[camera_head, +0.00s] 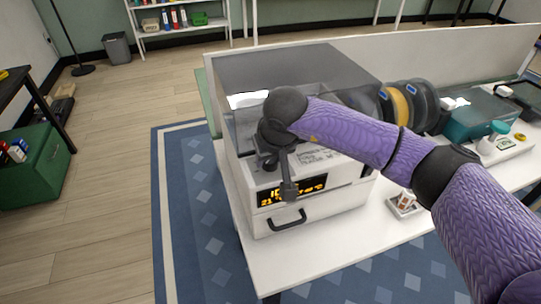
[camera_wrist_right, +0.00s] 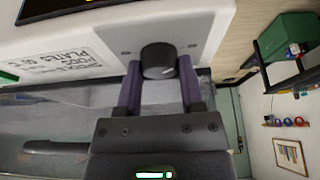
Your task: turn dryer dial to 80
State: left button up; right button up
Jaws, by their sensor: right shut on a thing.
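The dryer (camera_head: 233,185) is a white box with a see-through grey lid, standing on the white table. Its dark display (camera_head: 312,187) shows orange digits on the front, partly covered by a dark part of my right arm, so I cannot read it all. The dial (camera_wrist_right: 158,58) is a round black knob on a grey plate in the right wrist view. My right gripper (camera_wrist_right: 160,80) has its two purple fingers on either side of the dial, shut on it. In the head view the right gripper (camera_head: 268,160) is at the dryer's front left, mostly hiding the dial. My left gripper is not in view.
A drawer handle (camera_head: 286,221) sticks out below the display. Dark and yellow spools (camera_head: 412,105) stand right of the dryer, behind my right arm. A teal box (camera_head: 482,118) and a small tray (camera_head: 404,204) are further right.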

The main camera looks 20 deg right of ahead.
grip_shut()
jog(key=shift+m, duration=0.3)
jog(key=m+h, duration=0.2)
jog(key=m, duration=0.2)
jog(key=shift+a+m, duration=0.1)
jog(key=shift+m, duration=0.2)
jog(key=m, duration=0.2)
jog(key=m+g+h, duration=0.1)
jog(key=m, duration=0.1)
jog(key=shift+w+m+h, duration=0.1)
jog(key=shift+m+h, duration=0.2)
jog(key=m+g, duration=0.1)
jog(key=m, duration=0.1)
jog(key=m+g+h, duration=0.1)
jog(key=m, duration=0.2)
jog(key=shift+a+b, duration=0.1)
jog(key=shift+b, duration=0.2)
jog(key=shift+w+m+g, duration=0.1)
jog(key=shift+m+g, duration=0.3)
jog(key=shift+m, duration=0.7)
jog(key=shift+m+g+b, duration=0.3)
jog(key=shift+m+b, duration=0.1)
jog(key=shift+m, duration=0.2)
